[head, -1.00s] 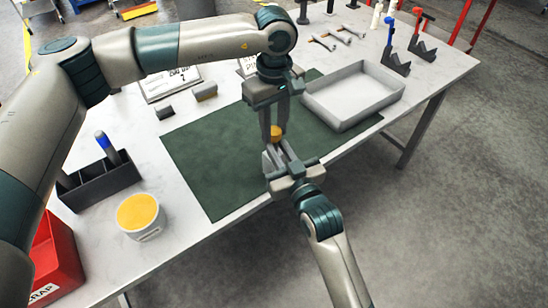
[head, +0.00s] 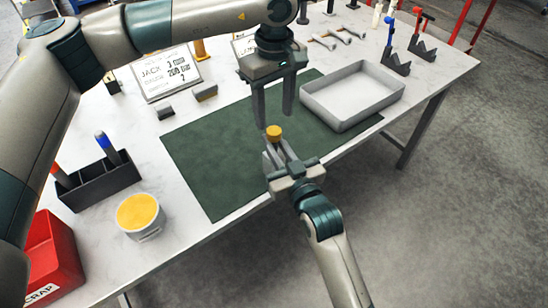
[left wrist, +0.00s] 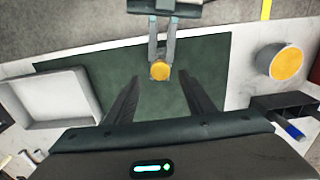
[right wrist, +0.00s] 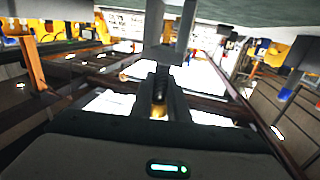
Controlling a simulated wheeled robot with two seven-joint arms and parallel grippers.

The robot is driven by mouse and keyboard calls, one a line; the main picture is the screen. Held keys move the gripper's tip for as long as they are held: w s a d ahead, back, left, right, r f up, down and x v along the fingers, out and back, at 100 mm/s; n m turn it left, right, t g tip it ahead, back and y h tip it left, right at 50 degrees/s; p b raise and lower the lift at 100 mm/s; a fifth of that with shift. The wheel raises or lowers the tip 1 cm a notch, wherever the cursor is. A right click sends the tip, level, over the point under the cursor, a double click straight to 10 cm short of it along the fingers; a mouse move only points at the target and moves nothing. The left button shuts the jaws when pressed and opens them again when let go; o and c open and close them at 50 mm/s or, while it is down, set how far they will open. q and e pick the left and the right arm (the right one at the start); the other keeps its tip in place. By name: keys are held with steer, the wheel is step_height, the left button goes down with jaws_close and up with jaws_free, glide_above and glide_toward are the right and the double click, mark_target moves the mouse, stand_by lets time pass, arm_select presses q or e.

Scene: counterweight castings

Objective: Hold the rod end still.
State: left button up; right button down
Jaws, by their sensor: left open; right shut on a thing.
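The rod end shows as a small piece with an orange-yellow top (head: 274,132). It stands upright in my right gripper (head: 275,148), which is shut on it above the green mat's front edge. My left gripper (head: 274,112) is open and empty, pointing down just above the rod end, its fingers apart. In the left wrist view the round orange top (left wrist: 160,70) lies between and beyond the open fingers. In the right wrist view a brassy part (right wrist: 158,108) sits between my right fingers; most of the piece is hidden by them.
The green mat (head: 215,160) is bare. A tub with a yellow top (head: 138,212), a dark holder (head: 98,185) and a red scrap bin (head: 55,262) stand left. A sign (head: 170,80) stands behind.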

arm_select(q)
step_height(320, 180, up, 7)
steer(key=shift+f, duration=0.15)
arm_select(e)
steer(key=c, duration=1.6)
jaws_free()
arm_select(q)
step_height(320, 180, down, 4)
steer(key=b, duration=0.3)
steer(key=shift+r+b, duration=0.2)
steer(key=shift+b, duration=0.1)
steer(key=shift+f, duration=0.1)
arm_select(e)
steer(key=shift+v, duration=8.7)
